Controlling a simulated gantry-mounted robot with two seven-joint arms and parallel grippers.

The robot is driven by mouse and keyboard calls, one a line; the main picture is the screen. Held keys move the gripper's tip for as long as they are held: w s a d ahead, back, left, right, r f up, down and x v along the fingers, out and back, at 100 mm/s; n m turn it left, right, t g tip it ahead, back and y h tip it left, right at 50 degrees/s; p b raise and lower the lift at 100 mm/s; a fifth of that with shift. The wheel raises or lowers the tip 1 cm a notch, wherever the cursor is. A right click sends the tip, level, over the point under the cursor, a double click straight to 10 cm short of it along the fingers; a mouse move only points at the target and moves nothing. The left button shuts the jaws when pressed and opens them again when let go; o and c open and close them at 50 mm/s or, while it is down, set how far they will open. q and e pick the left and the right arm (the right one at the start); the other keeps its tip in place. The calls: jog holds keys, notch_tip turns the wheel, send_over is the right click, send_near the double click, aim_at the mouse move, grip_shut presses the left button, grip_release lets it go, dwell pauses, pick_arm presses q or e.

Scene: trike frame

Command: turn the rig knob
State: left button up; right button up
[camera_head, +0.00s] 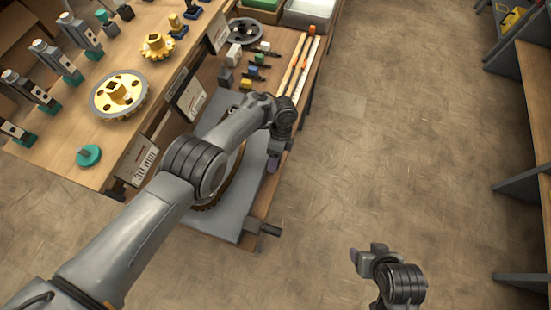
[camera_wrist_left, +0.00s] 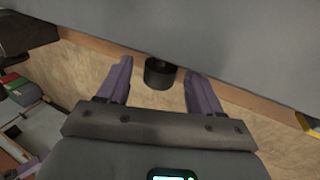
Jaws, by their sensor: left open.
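A short black round knob (camera_wrist_left: 160,73) shows in the left wrist view, just below the edge of a large grey surface (camera_wrist_left: 200,25). My left gripper (camera_wrist_left: 157,85) is open, with one purple finger on each side of the knob in that view. I cannot tell if the fingers touch it. In the head view my left gripper (camera_head: 272,163) points down at the right edge of the bench, beside a grey plate (camera_head: 222,222) that carries a large ring, partly hidden by my arm. My right gripper (camera_head: 356,257) hangs over the floor; its opening is unclear.
A dark fitting (camera_head: 268,230) sticks out from the bench's near right corner. The wooden bench (camera_head: 60,145) holds a yellow gear wheel (camera_head: 119,95), a teal knob (camera_head: 88,155) and several tools. Shelving (camera_head: 535,100) stands at the right. The floor between is clear.

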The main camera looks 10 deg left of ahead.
pick_arm(q)
jog(key=p+v, duration=0.1)
jog(key=v, duration=0.9)
